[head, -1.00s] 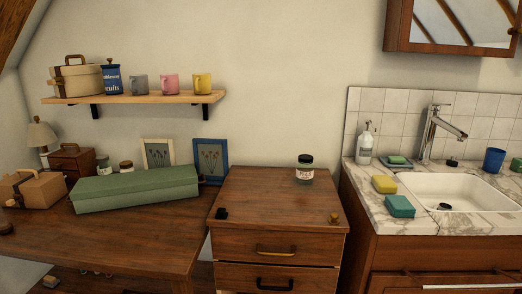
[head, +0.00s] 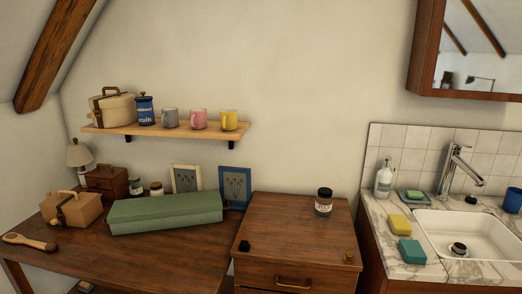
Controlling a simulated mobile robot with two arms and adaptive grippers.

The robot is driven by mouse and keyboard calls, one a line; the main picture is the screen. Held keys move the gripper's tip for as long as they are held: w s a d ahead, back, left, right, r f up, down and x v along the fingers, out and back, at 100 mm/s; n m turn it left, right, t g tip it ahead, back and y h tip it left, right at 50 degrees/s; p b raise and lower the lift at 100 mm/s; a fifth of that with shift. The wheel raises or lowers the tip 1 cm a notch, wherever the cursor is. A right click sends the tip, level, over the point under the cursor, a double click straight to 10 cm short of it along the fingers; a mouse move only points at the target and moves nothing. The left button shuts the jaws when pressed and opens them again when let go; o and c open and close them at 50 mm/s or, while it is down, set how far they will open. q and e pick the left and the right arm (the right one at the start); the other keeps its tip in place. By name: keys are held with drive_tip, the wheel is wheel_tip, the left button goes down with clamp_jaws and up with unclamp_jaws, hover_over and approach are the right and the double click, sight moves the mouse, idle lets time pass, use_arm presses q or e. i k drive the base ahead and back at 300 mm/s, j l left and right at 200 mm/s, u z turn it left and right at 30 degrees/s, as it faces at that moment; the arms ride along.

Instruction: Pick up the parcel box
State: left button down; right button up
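Neither of my grippers shows in the head view.
A brown wooden chest (head: 106,181), small jars and two picture frames stand behind. A shelf (head: 165,129) above holds a cream case (head: 112,107), a blue tin and mugs. A drawer unit (head: 296,222) and sink counter (head: 394,245) are at right. The desk's front is clear.

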sight(77, 208)
drive_tip(key=u, duration=1.45)
drive_tip(key=i+j+z, duration=0.15)
drive_tip(key=i+j, duration=0.5)
